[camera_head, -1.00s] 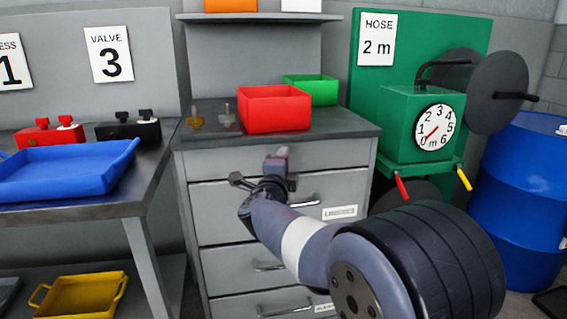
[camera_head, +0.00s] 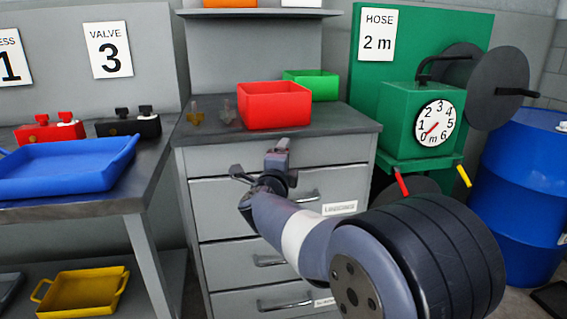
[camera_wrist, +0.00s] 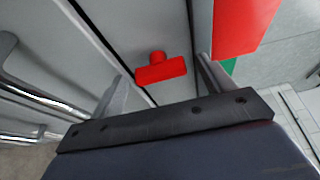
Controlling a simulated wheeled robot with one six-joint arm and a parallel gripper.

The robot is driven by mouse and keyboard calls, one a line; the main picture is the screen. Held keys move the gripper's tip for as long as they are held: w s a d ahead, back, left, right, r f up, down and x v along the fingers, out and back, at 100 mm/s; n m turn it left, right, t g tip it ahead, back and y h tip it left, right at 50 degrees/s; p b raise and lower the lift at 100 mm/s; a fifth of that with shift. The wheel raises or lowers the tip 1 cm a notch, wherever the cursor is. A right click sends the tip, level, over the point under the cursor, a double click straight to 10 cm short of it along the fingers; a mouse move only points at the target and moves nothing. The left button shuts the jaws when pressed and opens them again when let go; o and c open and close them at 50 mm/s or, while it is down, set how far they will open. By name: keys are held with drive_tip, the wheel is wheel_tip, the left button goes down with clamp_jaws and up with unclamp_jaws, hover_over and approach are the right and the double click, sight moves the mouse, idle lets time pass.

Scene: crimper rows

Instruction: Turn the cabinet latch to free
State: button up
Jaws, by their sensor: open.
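The cabinet latch is a red T-shaped knob (camera_wrist: 160,70) on the grey cabinet front, seen in the wrist view. My gripper (camera_wrist: 160,80) is open, with one grey finger on either side of the red knob. No contact between fingers and knob is visible. In the head view my gripper (camera_head: 262,158) is in front of the upper part of the grey drawer cabinet (camera_head: 330,180), just below its top edge. The latch is hidden behind my gripper in that view.
A red bin (camera_head: 273,108) and a green bin (camera_head: 312,86) stand on the cabinet top, above my gripper. A bench with a blue tray (camera_head: 65,168) is at the left. A green hose box (camera_head: 400,115) and a blue barrel (camera_head: 520,190) are at the right.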

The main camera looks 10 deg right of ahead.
drive_tip(key=p+v, duration=0.1)
drive_tip(key=v, duration=0.9)
drive_tip(key=shift+s+a+p, duration=0.15)
drive_tip(key=shift+s+p, duration=0.2)
drive_tip(key=shift+s, duration=0.05)
drive_tip(key=shift+w, duration=0.1)
drive_tip(key=b+x, duration=0.2)
drive_tip(key=x, duration=0.8)
drive_tip(key=shift+w, duration=0.3)
